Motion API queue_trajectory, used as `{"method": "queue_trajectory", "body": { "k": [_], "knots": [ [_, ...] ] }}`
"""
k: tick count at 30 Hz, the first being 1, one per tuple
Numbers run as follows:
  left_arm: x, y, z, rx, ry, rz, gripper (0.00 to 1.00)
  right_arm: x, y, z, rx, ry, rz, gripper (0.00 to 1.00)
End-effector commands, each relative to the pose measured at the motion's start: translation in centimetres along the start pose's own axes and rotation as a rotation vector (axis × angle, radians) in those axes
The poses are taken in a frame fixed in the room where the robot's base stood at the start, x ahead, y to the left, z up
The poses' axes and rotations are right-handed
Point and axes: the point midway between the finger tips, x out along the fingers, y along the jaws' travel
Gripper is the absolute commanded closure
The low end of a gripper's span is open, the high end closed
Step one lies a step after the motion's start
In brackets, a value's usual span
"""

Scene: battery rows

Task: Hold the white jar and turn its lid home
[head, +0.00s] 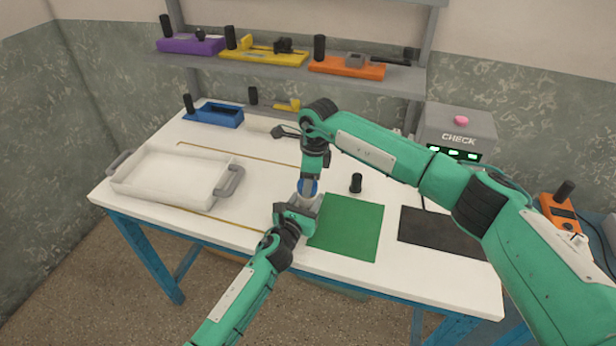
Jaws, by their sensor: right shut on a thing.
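The white jar (313,203) stands near the left edge of the green mat (347,228), mostly hidden by my grippers. A blue lid (311,188) shows at its top, and whether it sits level or tilted is too small to tell. My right gripper (307,182) points straight down from above and is shut on the blue lid. My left gripper (299,207) comes in from the front and is at the jar's side. Its fingers are too hidden to tell whether they are closed on the jar.
A white tray (147,188) with grey handles stands at the left. A black cylinder (356,183) stands behind the green mat. A dark mat (440,233) and the grey CHECK box (457,127) are at the right. A blue holder (220,117) sits at the back.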

Motion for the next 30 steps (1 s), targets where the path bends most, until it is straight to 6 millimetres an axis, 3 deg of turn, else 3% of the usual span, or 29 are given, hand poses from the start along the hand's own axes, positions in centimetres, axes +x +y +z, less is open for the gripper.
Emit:
{"method": "queue_trajectory", "body": {
  "k": [30],
  "knots": [
    [0.0, 0.0, 0.0, 0.000, 0.000, 0.000, 0.95, 1.1, 0.0, -0.1, 0.001, -0.001, -0.001, 0.73]
  ]
}}
